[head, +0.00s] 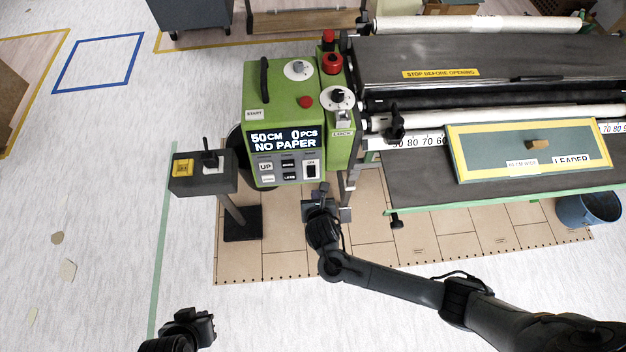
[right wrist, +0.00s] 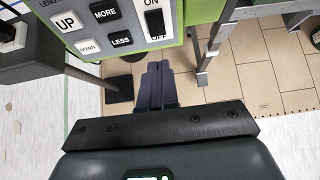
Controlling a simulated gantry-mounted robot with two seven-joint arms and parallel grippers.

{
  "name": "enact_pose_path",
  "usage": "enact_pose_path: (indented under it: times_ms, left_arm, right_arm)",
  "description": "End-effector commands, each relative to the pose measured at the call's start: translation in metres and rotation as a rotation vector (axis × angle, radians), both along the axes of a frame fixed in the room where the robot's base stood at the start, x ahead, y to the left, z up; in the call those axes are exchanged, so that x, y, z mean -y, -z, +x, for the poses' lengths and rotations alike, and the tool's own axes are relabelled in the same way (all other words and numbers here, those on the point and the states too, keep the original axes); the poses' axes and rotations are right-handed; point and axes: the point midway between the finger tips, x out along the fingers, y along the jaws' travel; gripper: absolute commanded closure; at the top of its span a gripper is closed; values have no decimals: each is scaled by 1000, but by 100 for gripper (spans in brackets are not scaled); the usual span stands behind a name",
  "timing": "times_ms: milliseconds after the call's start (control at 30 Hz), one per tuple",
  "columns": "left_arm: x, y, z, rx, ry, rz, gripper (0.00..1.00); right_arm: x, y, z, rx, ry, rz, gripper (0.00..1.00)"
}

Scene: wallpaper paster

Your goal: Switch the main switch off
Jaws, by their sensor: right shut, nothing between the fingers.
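The main switch (head: 311,170) is a black rocker on a white plate at the lower right of the green control box's front panel. In the right wrist view the main switch (right wrist: 155,22) shows ON above it and OFF below it; I cannot tell which side is pressed. The display (head: 284,139) is lit and reads "50 CM 0 PCS NO PAPER". My right gripper (head: 323,188) is just below the panel, near the switch but apart from it. Its fingers (right wrist: 158,75) are together and empty. My left gripper (head: 202,325) is at the bottom left, far from the box; its jaws are unclear.
UP, DOWN, MORE and LESS buttons (right wrist: 104,12) sit left of the switch. A grey post stand (head: 200,180) with a yellow-topped box is left of the panel. The pasting machine's table (head: 420,185) and metal legs are to the right.

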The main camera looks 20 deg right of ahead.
Motion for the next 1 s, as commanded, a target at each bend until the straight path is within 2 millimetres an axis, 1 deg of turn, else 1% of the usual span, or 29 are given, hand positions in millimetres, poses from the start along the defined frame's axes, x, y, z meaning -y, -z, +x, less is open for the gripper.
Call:
enact_pose_path:
  times_ms: [33,100,400,600,700,1000]
  left_arm:
    - [0,8,0,0,2,2,100]
    - [-1,14,0,0,3,4,100]
    - [-2,34,0,0,5,8,100]
    - [-1,41,0,0,4,7,100]
    - [-1,43,0,0,2,4,100]
    - [1,43,0,0,-4,-5,100]
  right_arm:
    - [2,10,7,1,3,0,100]
    - [4,19,17,1,2,1,100]
    - [16,51,56,1,2,2,100]
    - [22,60,77,1,1,2,100]
    - [23,62,82,0,0,1,100]
    - [24,63,87,1,-1,2,100]
